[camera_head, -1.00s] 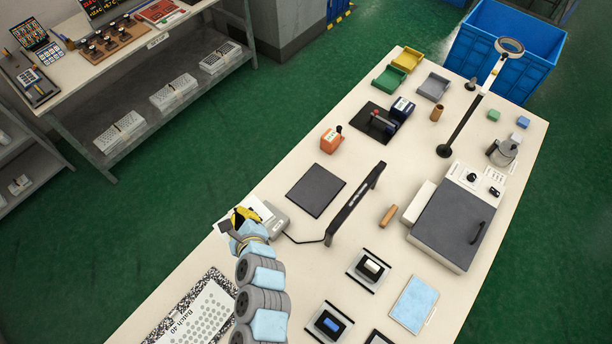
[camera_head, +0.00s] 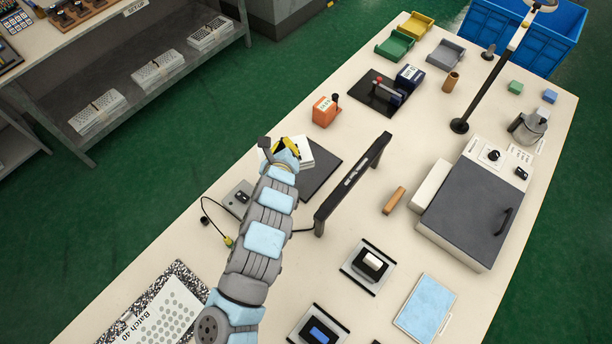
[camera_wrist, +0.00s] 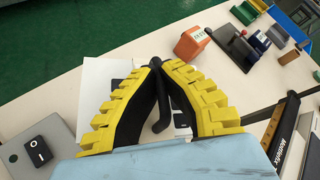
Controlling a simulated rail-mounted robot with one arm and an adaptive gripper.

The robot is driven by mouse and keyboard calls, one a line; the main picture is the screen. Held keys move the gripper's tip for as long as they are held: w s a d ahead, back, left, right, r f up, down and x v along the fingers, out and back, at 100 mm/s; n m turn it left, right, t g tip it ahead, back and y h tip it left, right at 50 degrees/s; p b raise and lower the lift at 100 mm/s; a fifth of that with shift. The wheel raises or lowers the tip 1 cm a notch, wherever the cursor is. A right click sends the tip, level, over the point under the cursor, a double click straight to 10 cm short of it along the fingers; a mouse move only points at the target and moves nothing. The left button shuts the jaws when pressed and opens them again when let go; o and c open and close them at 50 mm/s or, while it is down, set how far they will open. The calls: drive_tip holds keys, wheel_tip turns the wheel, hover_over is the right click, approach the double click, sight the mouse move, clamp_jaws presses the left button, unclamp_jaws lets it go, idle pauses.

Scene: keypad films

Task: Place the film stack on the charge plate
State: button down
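The film stack (camera_head: 301,157), a pile of white sheets, shows beside my gripper (camera_head: 284,147) in the head view. It overlaps the left part of the dark square charge plate (camera_head: 322,174); I cannot tell whether it touches the plate. In the wrist view, the white stack (camera_wrist: 92,98) lies beyond the yellow fingers. My gripper (camera_wrist: 163,66) has its fingertips drawn close together around a black part over the stack. The fingers hide much of the stack and its contact.
A black upright bar (camera_head: 352,183) stands right of the plate. A grey switch box (camera_head: 238,197) with a cable is left of it. An orange block (camera_head: 324,111) stands behind the plate. A grey-lidded machine (camera_head: 468,212) is on the right.

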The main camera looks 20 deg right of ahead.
sight(305, 136)
drive_tip(key=shift+m+g+h, duration=0.3)
drive_tip(key=shift+m+h, duration=0.5)
drive_tip(key=w+d+f+b, duration=0.1)
drive_tip(key=d+b, duration=0.1)
drive_tip(key=d+f+b, duration=0.1)
drive_tip(key=d+b, duration=0.1)
drive_tip(key=w+d+f+b, duration=0.1)
drive_tip(key=d+b, duration=0.1)
drive_tip(key=shift+w+d+f+b, duration=0.15)
drive_tip(key=shift+w+d+b, duration=0.05)
drive_tip(key=shift+w+b, duration=0.15)
drive_tip(key=shift+w+d+b, duration=0.1)
drive_tip(key=shift+d+b, duration=0.2)
drive_tip(key=shift+d, duration=0.1)
drive_tip(key=shift+f+b, duration=0.5)
drive_tip(key=shift+f, duration=4.35)
drive_tip(key=shift+f, duration=0.15)
drive_tip(key=c, duration=1.2)
unclamp_jaws()
drive_tip(key=shift+c, duration=0.2)
